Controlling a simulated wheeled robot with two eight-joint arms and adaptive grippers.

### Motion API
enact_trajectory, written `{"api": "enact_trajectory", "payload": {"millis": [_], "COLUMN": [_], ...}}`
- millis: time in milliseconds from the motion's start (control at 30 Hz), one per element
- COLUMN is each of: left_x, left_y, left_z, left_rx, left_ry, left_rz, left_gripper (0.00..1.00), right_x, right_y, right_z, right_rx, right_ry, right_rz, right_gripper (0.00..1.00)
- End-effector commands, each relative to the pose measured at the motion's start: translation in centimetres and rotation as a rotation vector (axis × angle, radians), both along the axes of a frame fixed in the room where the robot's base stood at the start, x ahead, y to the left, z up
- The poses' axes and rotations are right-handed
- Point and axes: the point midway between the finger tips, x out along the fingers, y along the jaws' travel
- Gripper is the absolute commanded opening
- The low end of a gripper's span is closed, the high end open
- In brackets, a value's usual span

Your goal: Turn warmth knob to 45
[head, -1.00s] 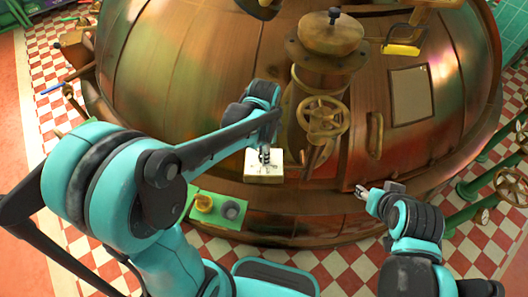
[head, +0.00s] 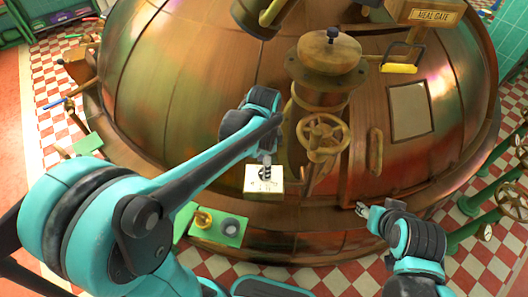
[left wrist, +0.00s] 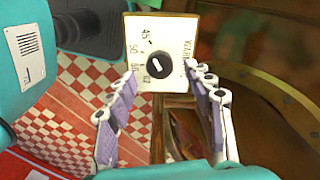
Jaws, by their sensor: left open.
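The warmth knob (left wrist: 158,66) is a round black knob with a white pointer mark. It sits on a cream dial plate (left wrist: 180,30) with printed numbers including 45 and 50. The white mark runs diagonally, but which number it points to is unclear. In the head view the plate (head: 263,190) is low on the copper kettle's front, with the knob largely hidden by my gripper. My left gripper (left wrist: 161,97) is open, its two fingers spread on either side below the knob, not touching it. My right gripper (head: 364,209) is near the kettle's lower right; its jaw state is unclear.
The large copper kettle (head: 190,80) fills the middle. A brass handwheel (head: 323,137) is right of and above the plate. A green panel (head: 218,229) with a brass knob and a grey knob lies to the lower left. Green pipes (head: 475,228) stand at right.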

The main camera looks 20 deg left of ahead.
Motion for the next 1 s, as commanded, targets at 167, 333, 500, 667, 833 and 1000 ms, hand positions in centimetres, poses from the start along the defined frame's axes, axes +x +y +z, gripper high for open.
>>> {"api": "enact_trajectory", "payload": {"millis": [167, 333, 500, 667, 833, 1000], "left_x": [0.0, 0.0, 0.0, 0.0, 0.0, 0.0], "left_y": [0.0, 0.0, 0.0, 0.0, 0.0, 0.0], "left_z": [4.1, 7.1, 8.6, 8.8, 8.8, 8.8], "left_rx": [0.000, 0.000, 0.000, 0.000, 0.000, 0.000], "left_ry": [0.000, 0.000, 0.000, 0.000, 0.000, 0.000], "left_rz": [0.000, 0.000, -0.001, -0.001, 0.000, -0.001], "left_gripper": [0.52, 0.52, 0.52, 0.52, 0.52, 0.52], "right_x": [0.0, 0.0, 0.0, 0.0, 0.0, 0.0], "right_y": [0.0, 0.0, 0.0, 0.0, 0.0, 0.0], "right_z": [0.0, 0.0, 0.0, 0.0, 0.0, 0.0], "right_rx": [0.000, 0.000, 0.000, 0.000, 0.000, 0.000], "right_ry": [0.000, 0.000, 0.000, 0.000, 0.000, 0.000], "right_rz": [0.000, 0.000, 0.000, 0.000, 0.000, 0.000], "right_gripper": [0.46, 0.46, 0.46, 0.46, 0.46, 0.46]}}
